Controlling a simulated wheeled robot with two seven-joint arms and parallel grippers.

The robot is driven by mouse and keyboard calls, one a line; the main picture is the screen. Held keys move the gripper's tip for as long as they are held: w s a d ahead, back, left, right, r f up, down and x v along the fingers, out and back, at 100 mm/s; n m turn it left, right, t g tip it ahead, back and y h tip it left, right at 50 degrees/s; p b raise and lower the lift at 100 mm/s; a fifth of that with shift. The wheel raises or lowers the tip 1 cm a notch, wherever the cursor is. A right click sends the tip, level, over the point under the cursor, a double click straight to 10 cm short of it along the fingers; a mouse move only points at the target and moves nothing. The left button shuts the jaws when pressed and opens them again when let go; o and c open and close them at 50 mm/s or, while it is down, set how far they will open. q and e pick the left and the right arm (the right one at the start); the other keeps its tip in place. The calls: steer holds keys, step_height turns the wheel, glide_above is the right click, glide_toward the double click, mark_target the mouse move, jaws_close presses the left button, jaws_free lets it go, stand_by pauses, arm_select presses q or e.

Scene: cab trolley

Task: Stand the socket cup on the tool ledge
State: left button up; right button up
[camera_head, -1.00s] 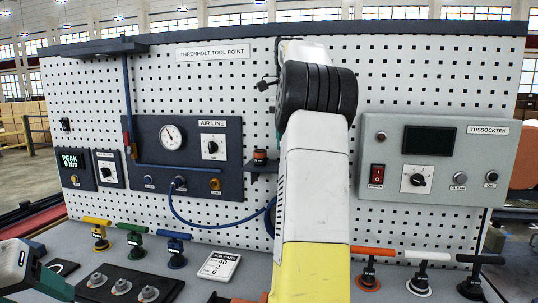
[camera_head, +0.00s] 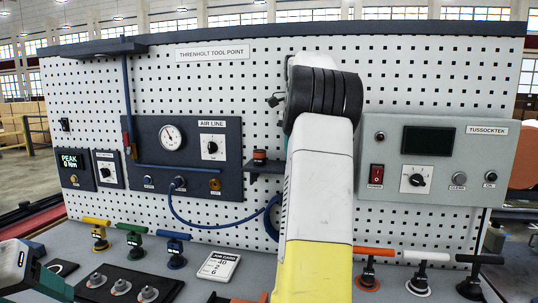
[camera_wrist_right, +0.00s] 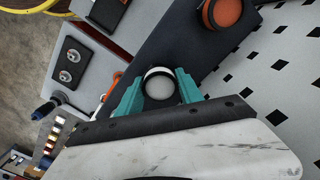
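The socket cup (camera_wrist_right: 160,86), a round piece with a pale top and dark rim, sits between the two teal fingers of my right gripper (camera_wrist_right: 159,84) in the right wrist view. The fingers appear to touch both sides. Behind it is the dark tool ledge (camera_wrist_right: 140,42); I cannot tell whether the cup's base touches it. In the head view the ledge (camera_head: 252,170) juts from the pegboard, its right part hidden behind my right arm, as are the cup and right gripper. My left gripper (camera_head: 50,284) shows partly at the lower left edge; its opening is unclear.
An orange-topped black cylinder (camera_wrist_right: 226,12) stands on the ledge, also in the head view (camera_head: 260,157). A blue hose (camera_head: 190,219) hangs left of it. The grey control box (camera_head: 433,160) is to the right. Several T-handled tools and a job card (camera_head: 219,266) occupy the bench.

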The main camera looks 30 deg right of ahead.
steer(key=o, duration=0.3)
step_height(320, 180, up, 7)
steer(key=shift+d+f, duration=0.1)
steer(key=shift+f, duration=0.1)
steer(key=shift+r, duration=0.5)
steer(key=shift+a, duration=0.2)
steer(key=shift+s+a+r+n, duration=0.1)
steer(key=shift+a+r+n, duration=0.05)
steer(key=shift+a+n, duration=0.15)
steer(key=s+a+f+n+t, duration=0.1)
steer(key=s+a+f+n, duration=0.15)
steer(key=a, duration=0.35)
steer(key=s+a+f+n+t+y, duration=0.1)
steer(key=s+a+n+t, duration=0.1)
steer(key=s+a+n, duration=0.3)
steer(key=s+a+f+n+t, duration=0.1)
steer(key=a+f+n, duration=0.1)
steer(key=a, duration=0.6)
steer(key=s+a+f+n+t+y, duration=0.1)
steer(key=s+a+f+n+t, duration=0.1)
steer(key=s+a+f+n, duration=0.4)
steer(key=s+a+f, duration=0.4)
steer(key=s+f, duration=0.1)
steer(key=f, duration=0.1)
steer(key=shift+a+f, duration=0.25)
steer(key=shift+f, duration=0.15)
